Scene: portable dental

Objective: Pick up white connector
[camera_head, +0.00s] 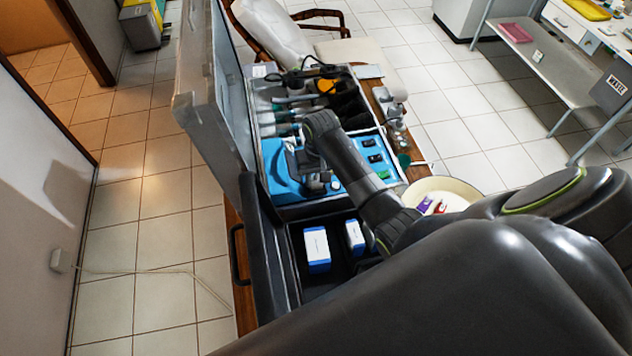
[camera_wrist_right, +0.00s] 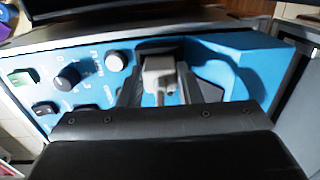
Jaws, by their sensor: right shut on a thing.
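The white connector (camera_wrist_right: 160,72) is a pale, boxy plug with a short cable end, seen in the right wrist view against the blue panel (camera_wrist_right: 228,60). My right gripper (camera_wrist_right: 159,92) is shut on it, with one black finger on each side. In the head view, my right gripper (camera_head: 306,170) is over the blue panel (camera_head: 280,190) of the open case; the connector is too small to tell there. I cannot tell whether the connector is clear of the panel or still touching it. My left gripper is not in view.
The case lid (camera_head: 228,90) stands open on the left. Instruments and tubes (camera_head: 290,105) lie at the back of the case. Blue-and-white boxes (camera_head: 316,249) sit in the front compartment. A black knob (camera_wrist_right: 69,75) and a white knob (camera_wrist_right: 116,61) are on the panel. A round cream bowl (camera_head: 460,192) is at right.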

